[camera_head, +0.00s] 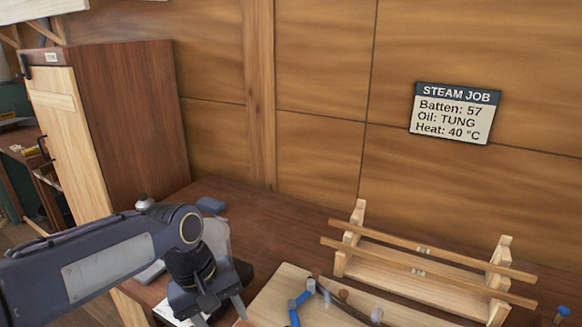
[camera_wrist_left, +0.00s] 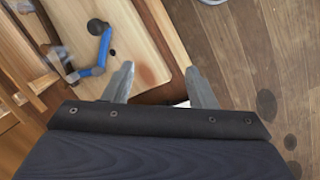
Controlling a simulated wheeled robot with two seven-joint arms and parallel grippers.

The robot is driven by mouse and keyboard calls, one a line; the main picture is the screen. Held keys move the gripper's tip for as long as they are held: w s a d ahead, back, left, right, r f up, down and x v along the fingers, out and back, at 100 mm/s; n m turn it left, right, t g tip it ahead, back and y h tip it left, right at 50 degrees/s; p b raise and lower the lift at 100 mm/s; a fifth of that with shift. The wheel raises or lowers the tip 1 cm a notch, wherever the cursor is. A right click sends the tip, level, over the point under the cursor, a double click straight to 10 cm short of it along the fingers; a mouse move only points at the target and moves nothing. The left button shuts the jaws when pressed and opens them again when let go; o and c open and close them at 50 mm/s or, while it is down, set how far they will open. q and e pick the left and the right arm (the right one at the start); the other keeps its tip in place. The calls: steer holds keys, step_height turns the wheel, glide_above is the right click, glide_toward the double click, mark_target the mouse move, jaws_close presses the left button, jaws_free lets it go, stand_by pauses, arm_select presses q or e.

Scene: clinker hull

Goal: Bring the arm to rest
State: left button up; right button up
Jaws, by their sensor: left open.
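My left arm comes in from the left in the head view. Its gripper (camera_head: 218,308) points down over the front part of the dark bench, just left of a pale wooden board (camera_head: 272,298). The gripper is open. In the left wrist view its two fingers (camera_wrist_left: 160,72) stand apart with nothing between them. The board (camera_wrist_left: 150,62) and a blue jointed piece (camera_wrist_left: 103,52) show beyond the fingers. My right gripper is in neither view.
A wooden rack (camera_head: 350,245) holding long battens stands at the right of the bench (camera_head: 270,225). A blue-topped small item (camera_head: 562,313) is at far right. A tall brown cabinet (camera_head: 130,120) stands at left. A sign (camera_head: 455,113) reading "STEAM JOB" hangs on the wall.

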arm_select(q)
steer(key=s+a+f+m+t, duration=0.1)
steer(key=s+a+t, duration=0.2)
steer(key=s, duration=0.4)
steer(key=s+a+f+m+t+h, duration=0.1)
steer(key=s+a+f+m+t, duration=0.1)
steer(key=s+a, duration=0.3)
steer(key=s, duration=0.3)
steer(key=shift+a+f+m+t, duration=0.2)
steer(key=shift+m+t, duration=0.1)
steer(key=shift+t, duration=0.1)
